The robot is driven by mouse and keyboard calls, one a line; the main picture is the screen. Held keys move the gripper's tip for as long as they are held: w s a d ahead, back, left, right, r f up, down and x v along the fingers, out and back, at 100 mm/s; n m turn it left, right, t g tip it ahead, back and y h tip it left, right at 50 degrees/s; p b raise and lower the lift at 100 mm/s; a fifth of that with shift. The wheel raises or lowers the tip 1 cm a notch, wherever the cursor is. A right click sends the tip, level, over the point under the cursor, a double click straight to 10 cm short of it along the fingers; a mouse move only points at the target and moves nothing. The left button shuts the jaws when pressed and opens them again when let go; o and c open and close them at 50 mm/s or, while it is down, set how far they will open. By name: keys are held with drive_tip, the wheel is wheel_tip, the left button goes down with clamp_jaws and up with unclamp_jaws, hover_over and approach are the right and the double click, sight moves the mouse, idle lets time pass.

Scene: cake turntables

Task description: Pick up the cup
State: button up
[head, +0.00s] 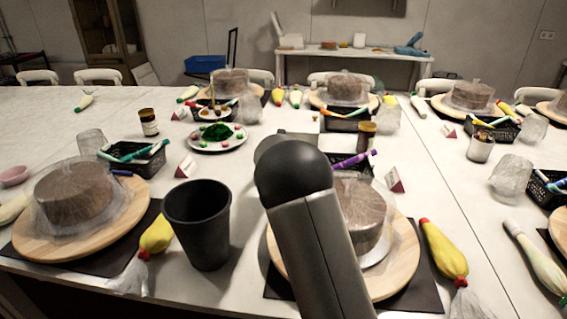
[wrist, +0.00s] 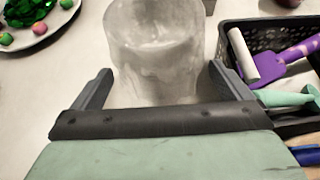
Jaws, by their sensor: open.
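A frosted, see-through cup (wrist: 155,45) stands upright at the top middle of the wrist view. My gripper (wrist: 159,72) is open, with one finger on each side of the cup's lower part. Small gaps seem to show between the fingers and the cup, but I cannot tell for sure whether either touches it. The gripper's palm hides the foot of the cup. In the head view my arm covers the gripper and this cup.
A black basket (wrist: 240,35) with a purple tool (wrist: 285,60) stands close right of the cup. A plate (wrist: 45,38) with green and pink sweets is at upper left. In the head view a black bin (head: 197,225) and cakes on wooden turntables (head: 120,222) crowd the table.

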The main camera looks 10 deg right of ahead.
drive_tip(key=x, duration=0.5)
drive_tip(key=shift+a+f+p, duration=0.1)
drive_tip(key=shift+f+p, duration=0.2)
drive_tip(key=shift+p, duration=0.1)
drive_tip(key=c, duration=1.3)
drive_tip(key=shift+o, duration=0.2)
drive_tip(key=shift+r, duration=0.15)
